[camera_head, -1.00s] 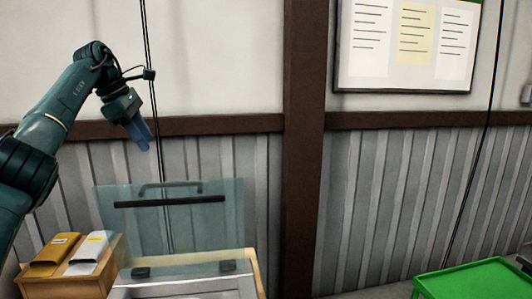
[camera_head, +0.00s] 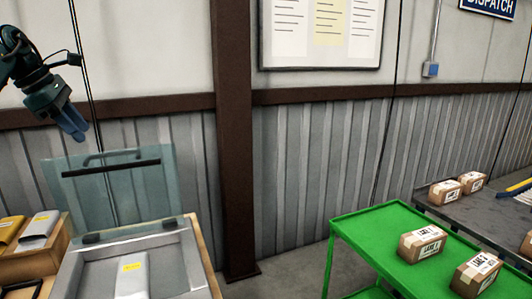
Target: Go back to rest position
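My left arm comes in at the upper left, and its gripper (camera_head: 70,122) has blue fingers that point down and to the right. It hangs in the air in front of the wall, above the raised clear lid (camera_head: 120,190) of a grey box. The fingers look empty. They are seen at an angle, so I cannot tell whether they are apart or closed. My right gripper is not in view.
The grey box (camera_head: 192,250) is open, with a pale package (camera_head: 131,278) inside. Yellow (camera_head: 10,232) and white (camera_head: 40,228) packages stand at its left. A green cart (camera_head: 352,232) carries cartons (camera_head: 422,243). A dark table (camera_head: 445,208) with more cartons stands behind it.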

